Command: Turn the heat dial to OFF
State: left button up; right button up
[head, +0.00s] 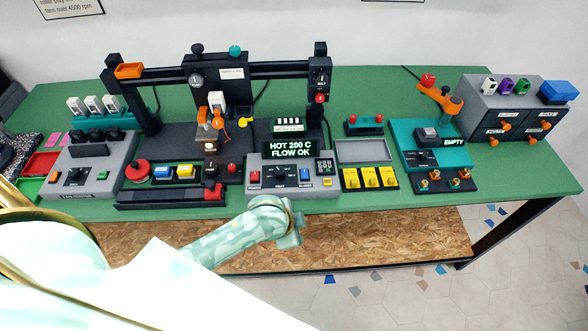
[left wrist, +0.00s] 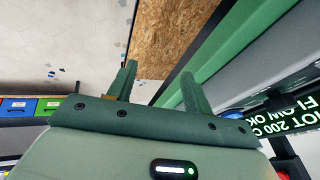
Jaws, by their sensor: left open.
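The heat dial (head: 279,173) is a black knob on the front of a grey control box (head: 318,192), below a display (head: 286,148) reading "HOT 200 C FLOW OK". Its pointer position is too small to read. My left gripper (head: 292,228) is just in front of the box and the table's front edge, apart from the dial. In the left wrist view my left gripper (left wrist: 158,82) has its two green fingers apart with nothing between them. That view shows the display (left wrist: 285,115) at the right edge; I cannot make out the dial there. My right gripper is in neither view.
A red button (head: 254,177) and a blue switch (head: 305,175) flank the dial. Yellow switches (head: 368,178) stand to the right, and a printer frame (head: 262,70) rises behind. Below the green table (head: 380,206) is a chipboard shelf (head: 375,240). Free air lies in front of the table.

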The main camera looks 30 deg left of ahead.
pick_arm(q)
jog(key=w+d+r+m, duration=0.2)
jog(key=w+r, duration=0.2)
jog(key=w, duration=0.1)
notch_tip(320, 180, up, 19)
jog(key=m+g+y+p, duration=0.1)
jog(key=m+g+p, duration=0.1)
jog(key=m+g, duration=0.35)
send_over(279, 170)
jog(key=shift+t, duration=0.25)
notch_tip(279, 170, down, 16)
jog(key=b, duration=0.5)
jog(key=shift+f+b, duration=0.15)
jog(key=shift+b, duration=0.25)
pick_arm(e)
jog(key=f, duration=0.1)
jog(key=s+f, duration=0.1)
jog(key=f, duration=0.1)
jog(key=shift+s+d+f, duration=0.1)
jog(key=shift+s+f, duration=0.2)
pick_arm(q)
jog(key=c, duration=1)
